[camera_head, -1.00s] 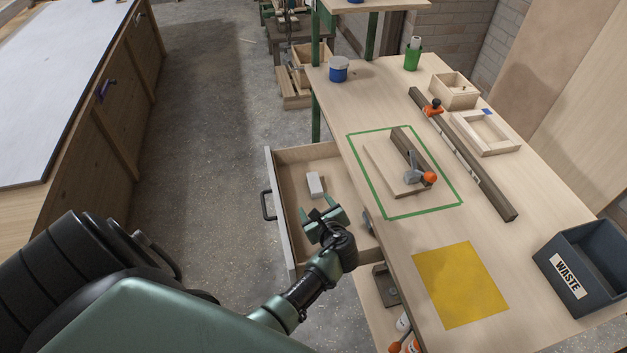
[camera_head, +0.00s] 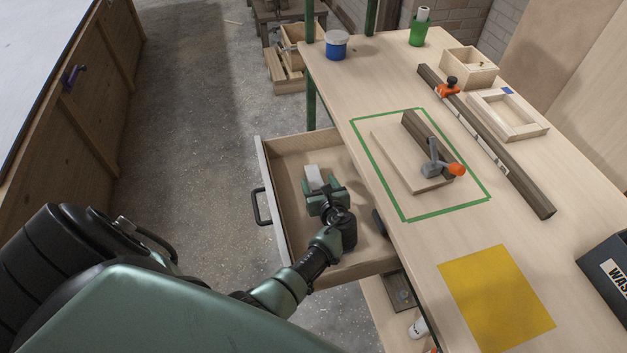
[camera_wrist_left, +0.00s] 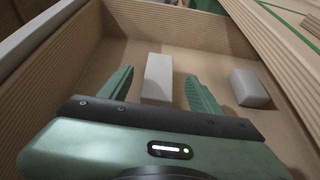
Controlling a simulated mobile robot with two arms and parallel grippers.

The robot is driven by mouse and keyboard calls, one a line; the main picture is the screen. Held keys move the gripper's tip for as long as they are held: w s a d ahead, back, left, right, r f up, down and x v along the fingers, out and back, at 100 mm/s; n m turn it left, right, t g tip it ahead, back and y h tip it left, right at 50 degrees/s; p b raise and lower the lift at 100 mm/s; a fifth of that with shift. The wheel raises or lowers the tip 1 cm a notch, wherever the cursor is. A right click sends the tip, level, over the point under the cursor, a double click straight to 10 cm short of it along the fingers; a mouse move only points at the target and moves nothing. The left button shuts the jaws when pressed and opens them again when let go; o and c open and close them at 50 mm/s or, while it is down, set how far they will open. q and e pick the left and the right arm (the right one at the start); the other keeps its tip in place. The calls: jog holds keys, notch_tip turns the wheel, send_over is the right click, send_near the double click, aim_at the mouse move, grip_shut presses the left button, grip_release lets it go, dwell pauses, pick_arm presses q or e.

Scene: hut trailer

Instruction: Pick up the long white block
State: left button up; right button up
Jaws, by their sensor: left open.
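The long white block (camera_head: 314,174) lies in the open drawer (camera_head: 289,213) under the workbench. My left gripper (camera_head: 320,188) is open over the drawer, right at the near end of the block. In the left wrist view the block (camera_wrist_left: 158,78) shows between the two spread fingers of the left gripper (camera_wrist_left: 160,88), with a gap on each side. A second, shorter whitish block (camera_wrist_left: 249,88) lies to the right of the fingers in the drawer. In the head view this shorter block cannot be made out. My right gripper is not in view.
The drawer walls stand around the gripper, with the bench edge (camera_head: 374,190) close on its right. On the bench lie a clamped board (camera_head: 405,168) inside a green outline, a long dark bar (camera_head: 500,150) and a yellow square (camera_head: 495,300).

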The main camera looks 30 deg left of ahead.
aim_at(315, 178)
pick_arm(q)
jog(key=x, duration=0.2)
jog(key=b+x, duration=0.1)
jog(key=x, duration=0.3)
jog(key=shift+a+f, duration=0.1)
jog(key=shift+f, duration=0.25)
grip_shut()
